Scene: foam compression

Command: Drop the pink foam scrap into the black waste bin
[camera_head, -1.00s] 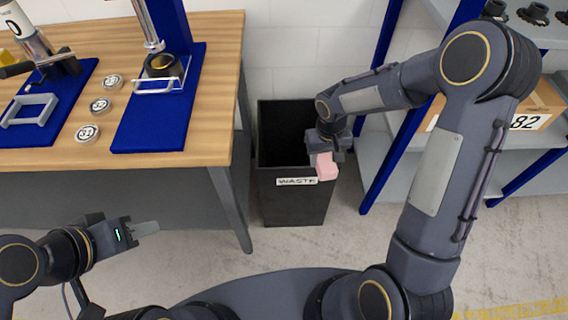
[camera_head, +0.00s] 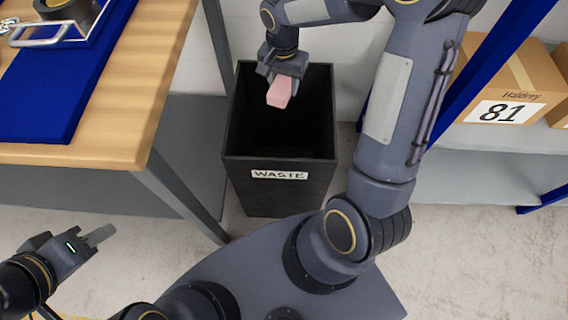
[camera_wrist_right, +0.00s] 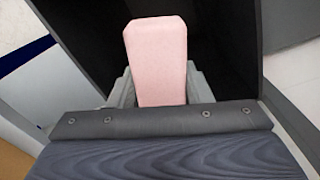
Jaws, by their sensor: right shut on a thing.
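The pink foam scrap (camera_head: 280,95) is a small block held between the fingers of my right gripper (camera_head: 282,80). My right gripper is shut on it, and the scrap hangs over the open mouth of the black waste bin (camera_head: 279,190). In the right wrist view the scrap (camera_wrist_right: 157,60) points away from the gripper, with the bin's dark interior (camera_wrist_right: 215,45) behind it. The bin stands upright on the floor with a WASTE label on its front. My left gripper (camera_head: 99,236) is low at the left, far from the bin; its finger gap cannot be made out.
A wooden workbench (camera_head: 150,90) with a blue mat (camera_head: 70,90) is left of the bin, its leg close by. A blue-framed grey shelf (camera_head: 500,136) with a cardboard box (camera_head: 515,85) marked 81 is on the right.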

